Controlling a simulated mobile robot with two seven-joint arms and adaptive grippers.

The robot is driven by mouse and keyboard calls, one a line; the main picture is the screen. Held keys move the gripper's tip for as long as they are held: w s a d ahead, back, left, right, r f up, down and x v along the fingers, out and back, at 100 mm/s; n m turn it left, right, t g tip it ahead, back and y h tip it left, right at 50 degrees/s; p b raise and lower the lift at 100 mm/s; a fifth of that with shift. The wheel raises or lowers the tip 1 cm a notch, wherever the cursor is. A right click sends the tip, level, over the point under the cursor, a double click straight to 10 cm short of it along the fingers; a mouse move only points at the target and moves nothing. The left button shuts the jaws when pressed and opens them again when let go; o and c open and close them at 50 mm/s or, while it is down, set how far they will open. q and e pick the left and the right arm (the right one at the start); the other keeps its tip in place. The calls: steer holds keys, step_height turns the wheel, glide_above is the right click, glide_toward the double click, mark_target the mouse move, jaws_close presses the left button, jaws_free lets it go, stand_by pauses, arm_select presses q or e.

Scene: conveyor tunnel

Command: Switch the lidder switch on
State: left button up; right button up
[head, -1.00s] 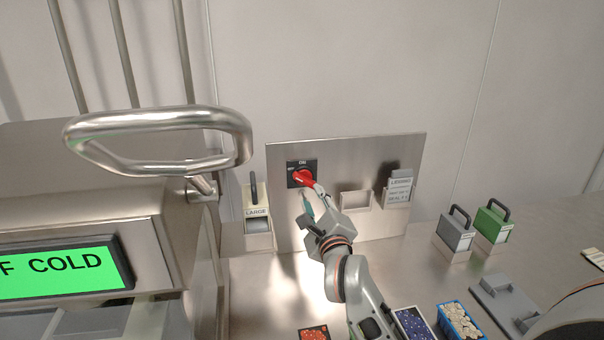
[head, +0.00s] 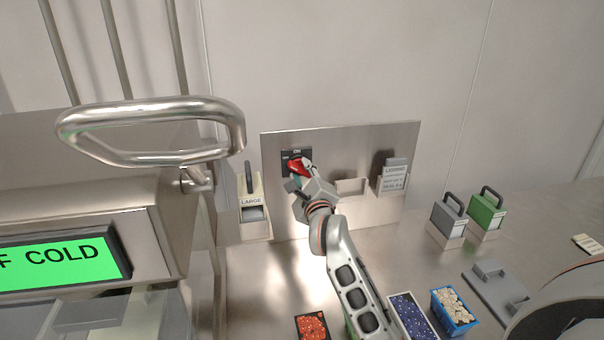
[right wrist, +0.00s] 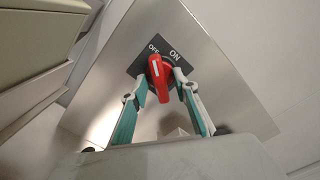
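The lidder switch is a red rotary knob (head: 296,166) on a black plate marked OFF and ON, fixed to a steel panel. In the right wrist view the knob (right wrist: 159,80) has its white mark toward the OFF label. My right gripper (head: 303,172) is at the switch. In the right wrist view its two teal-sided fingers (right wrist: 163,76) stand on either side of the knob, spread, with a slim gap at least on the right. Contact on the left is hard to tell. My left gripper is not in view.
A steel handle (head: 150,131) and a machine with a green display (head: 55,262) stand at left. A LARGE holder (head: 252,203) is beside the panel (head: 345,142). Grey (head: 448,217) and green (head: 486,211) handled blocks and small filled boxes are at right.

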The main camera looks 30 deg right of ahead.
jaws_close()
steer(key=shift+m, duration=0.3)
steer(key=shift+b, duration=0.3)
steer(key=m+b, duration=0.2)
steer(key=m, duration=0.3)
steer(key=shift+f, duration=0.2)
steer(key=m+b, duration=0.2)
steer(key=m, duration=0.2)
steer(key=shift+r+m+b, duration=0.1)
steer(key=shift+m+b, duration=0.35)
steer(key=shift+m, duration=0.15)
